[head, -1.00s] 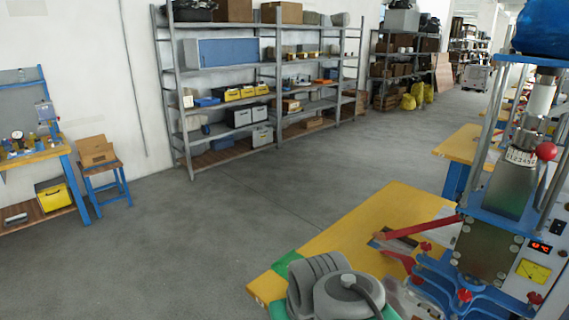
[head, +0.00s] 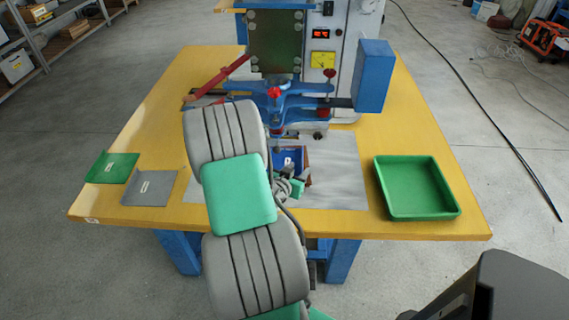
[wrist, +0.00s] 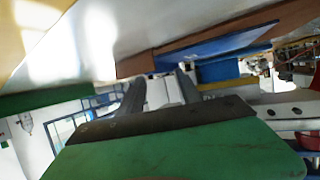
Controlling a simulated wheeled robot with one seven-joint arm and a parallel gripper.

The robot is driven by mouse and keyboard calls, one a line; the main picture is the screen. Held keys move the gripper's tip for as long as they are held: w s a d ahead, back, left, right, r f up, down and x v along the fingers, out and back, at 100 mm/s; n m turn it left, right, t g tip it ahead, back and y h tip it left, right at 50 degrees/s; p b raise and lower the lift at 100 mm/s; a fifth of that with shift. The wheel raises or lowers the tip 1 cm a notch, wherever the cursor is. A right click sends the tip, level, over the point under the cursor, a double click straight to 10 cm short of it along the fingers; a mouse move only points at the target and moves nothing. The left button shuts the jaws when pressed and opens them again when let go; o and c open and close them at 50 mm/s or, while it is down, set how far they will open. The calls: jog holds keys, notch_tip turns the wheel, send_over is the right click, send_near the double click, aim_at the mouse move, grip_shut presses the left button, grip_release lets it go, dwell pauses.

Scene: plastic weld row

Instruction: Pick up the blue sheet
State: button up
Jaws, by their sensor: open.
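The blue sheet (head: 285,157) lies on the grey mat in front of the machine, with a small white label on it. My arm and gripper hide its near part in the head view. In the wrist view, a flat blue face (wrist: 220,43) that looks like the sheet lies just beyond my fingertips, at a brown edge. My gripper (head: 299,182) is open at the near side of the sheet. Its two grey fingers (wrist: 161,84) stand apart in the wrist view, with nothing seen between them. I cannot tell whether they touch the sheet.
A green sheet (head: 111,167) and a grey sheet (head: 150,187) lie at the left of the yellow table (head: 400,110). An empty green tray (head: 417,213) stands at the right. The blue-framed machine (head: 290,95) rises behind the mat (head: 338,180), close to my gripper.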

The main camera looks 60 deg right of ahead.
aim_at(303, 166)
jog(key=x, duration=0.3)
jog(key=shift+d+f, duration=0.1)
jog(key=shift+d, duration=0.1)
grip_shut()
dwell(0.5)
